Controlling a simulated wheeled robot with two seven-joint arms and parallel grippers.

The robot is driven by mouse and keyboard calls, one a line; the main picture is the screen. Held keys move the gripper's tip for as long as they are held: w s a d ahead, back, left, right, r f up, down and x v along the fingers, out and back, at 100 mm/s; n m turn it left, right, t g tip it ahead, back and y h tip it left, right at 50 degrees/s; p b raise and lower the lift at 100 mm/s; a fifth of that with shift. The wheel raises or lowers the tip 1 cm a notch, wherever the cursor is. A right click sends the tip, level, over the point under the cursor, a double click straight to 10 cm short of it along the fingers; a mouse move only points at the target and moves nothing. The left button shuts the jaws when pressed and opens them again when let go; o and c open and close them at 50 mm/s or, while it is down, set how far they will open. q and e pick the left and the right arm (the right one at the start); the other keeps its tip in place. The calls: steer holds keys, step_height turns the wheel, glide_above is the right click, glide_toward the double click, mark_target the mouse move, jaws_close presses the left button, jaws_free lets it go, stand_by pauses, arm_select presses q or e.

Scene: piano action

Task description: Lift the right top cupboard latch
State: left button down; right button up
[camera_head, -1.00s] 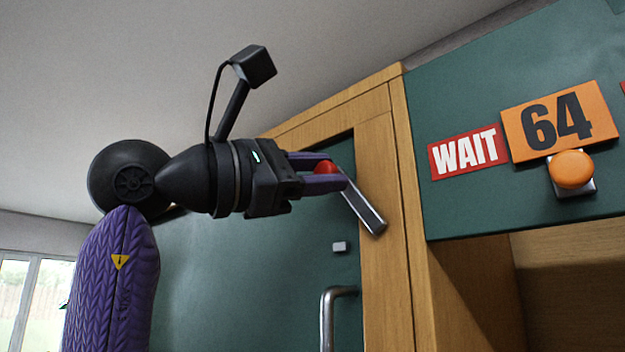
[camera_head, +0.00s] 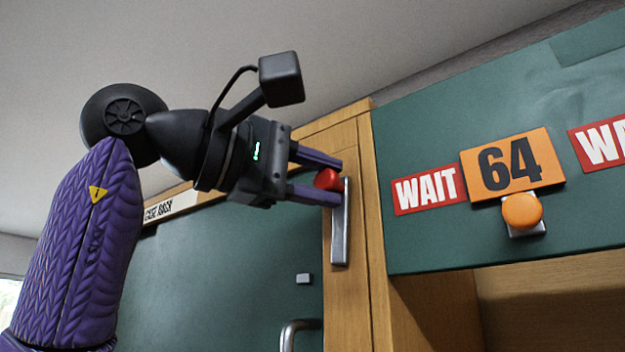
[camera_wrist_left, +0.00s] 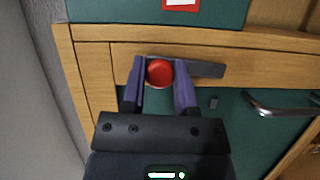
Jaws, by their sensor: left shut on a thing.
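The latch is a grey metal bar (camera_head: 340,235) with a round red knob (camera_head: 327,179) at its upper end. It is on the wooden frame at the upper right of the green cupboard door (camera_head: 225,260). The bar hangs almost straight down from the knob in the head view. My left gripper (camera_head: 334,180) has its purple fingers on either side of the red knob, shut on it. In the left wrist view the knob (camera_wrist_left: 159,72) sits between the two fingers, and the bar (camera_wrist_left: 207,69) runs off to the right, partly behind a finger. My right gripper is not in view.
A door handle (camera_head: 292,335) and a small grey block (camera_head: 303,279) are on the door below the latch. To the right, a green panel (camera_head: 420,245) carries WAIT signs (camera_head: 430,189), an orange 64 plate (camera_head: 512,165) and an orange button (camera_head: 522,211).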

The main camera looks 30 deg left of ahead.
arm_select(q)
steer(key=shift+d+f, duration=0.1)
stand_by(0.5)
steer(key=shift+c, duration=1.9)
jaws_free()
steer(key=shift+s+d, duration=0.1)
steer(key=shift+s+a, duration=0.1)
steer(key=shift+a, duration=0.1)
steer(key=v, duration=0.9)
steer(key=shift+s+b, duration=0.25)
steer(key=shift+b, duration=0.2)
